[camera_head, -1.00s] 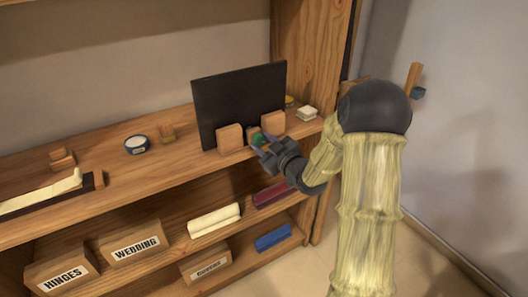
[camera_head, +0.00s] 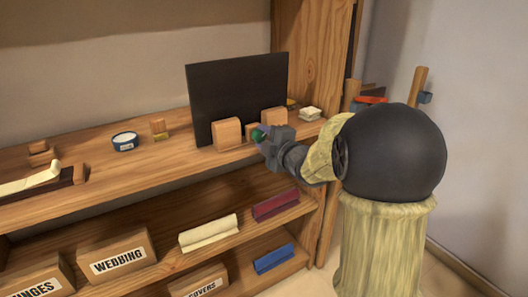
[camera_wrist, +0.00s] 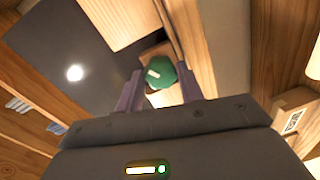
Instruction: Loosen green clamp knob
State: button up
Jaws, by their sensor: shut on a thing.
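The green clamp knob (camera_wrist: 172,74) has a white mark on its face. In the wrist view it lies between the two purple fingertips of my gripper (camera_wrist: 160,92), which are shut on it. In the head view the knob (camera_head: 258,135) shows as a small green spot beside my gripper (camera_head: 264,134), at the front of the dark upright panel (camera_head: 238,88). Wooden blocks stand at the panel's foot, one left of the knob (camera_head: 227,133) and one right of it (camera_head: 273,118). The clamp's body behind the knob is mostly hidden.
On the same shelf are a blue-and-white tin (camera_head: 125,141), a small wooden block piece (camera_head: 158,128) and a white stack (camera_head: 311,113). A wooden upright (camera_head: 298,50) stands right of the panel.

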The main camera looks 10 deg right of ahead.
jog(key=n+b, duration=0.2)
jog(key=b, duration=0.1)
jog(key=n+b, duration=0.2)
jog(key=b, duration=0.1)
jog(key=n+h+b, duration=0.1)
jog(key=n+b, duration=0.1)
jog(key=b, duration=0.2)
jog(key=shift+a+f+n+t, duration=0.1)
jog(key=shift+f+n+t, duration=0.2)
jog(key=shift+f+n, duration=0.1)
jog(key=n+b, duration=0.2)
jog(key=b, duration=0.1)
jog(key=shift+r+n+b, duration=0.2)
jog(key=shift+n+b, duration=0.7)
jog(key=shift+b, duration=0.05)
jog(key=shift+r, duration=0.1)
jog(key=o, duration=1)
jog(key=shift+s, duration=0.1)
